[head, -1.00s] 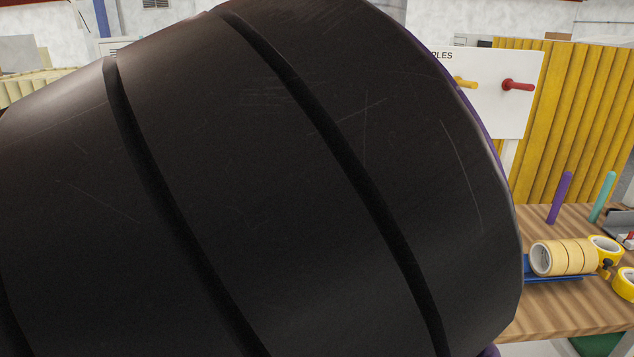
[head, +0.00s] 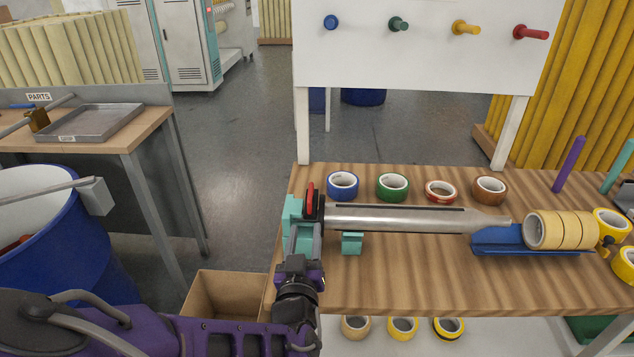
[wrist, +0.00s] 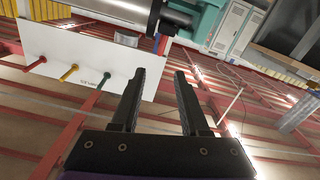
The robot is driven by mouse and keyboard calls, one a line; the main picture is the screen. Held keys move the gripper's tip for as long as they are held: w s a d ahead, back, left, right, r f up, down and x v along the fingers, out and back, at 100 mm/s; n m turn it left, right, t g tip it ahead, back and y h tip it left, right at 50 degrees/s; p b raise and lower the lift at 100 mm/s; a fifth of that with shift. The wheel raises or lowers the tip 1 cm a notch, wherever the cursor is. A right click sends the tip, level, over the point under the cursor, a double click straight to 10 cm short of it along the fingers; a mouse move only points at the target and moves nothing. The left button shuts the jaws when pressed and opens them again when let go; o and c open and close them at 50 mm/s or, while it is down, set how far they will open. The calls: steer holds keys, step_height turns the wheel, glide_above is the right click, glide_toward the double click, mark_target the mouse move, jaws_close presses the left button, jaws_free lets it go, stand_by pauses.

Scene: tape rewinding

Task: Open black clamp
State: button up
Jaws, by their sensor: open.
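The black clamp (head: 314,205), with a red part on it, sits at the left end of a silver metal shaft (head: 400,218). The shaft lies above the wooden bench, beside teal supports (head: 352,243). My gripper (head: 305,238) is just below the clamp in the head view, partly overlapping the teal stand. In the wrist view my gripper (wrist: 163,72) has its two black fingers apart with nothing between them. Black hardware (wrist: 174,20) at the shaft's end shows beyond the fingertips there. I cannot tell whether the fingers touch the clamp.
Several tape rolls (head: 440,191) stand behind the shaft. Beige rolls (head: 560,230) sit on a blue holder (head: 500,245) at its right end. A cardboard box (head: 225,300) and a blue barrel (head: 75,240) are at left. The bench front (head: 430,285) is clear.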

mark_target(312, 186)
steer(key=w+b, duration=0.1)
steer(key=w, duration=0.4)
steer(key=w+b, duration=0.1)
steer(key=w, duration=0.5)
steer(key=w+b, duration=0.1)
steer(key=w, duration=0.5)
steer(key=shift+w+d+b, duration=0.1)
steer(key=shift+d+b, duration=0.2)
steer(key=shift+b, duration=0.1)
jaws_close()
steer(key=shift+d, duration=0.1)
stand_by(0.5)
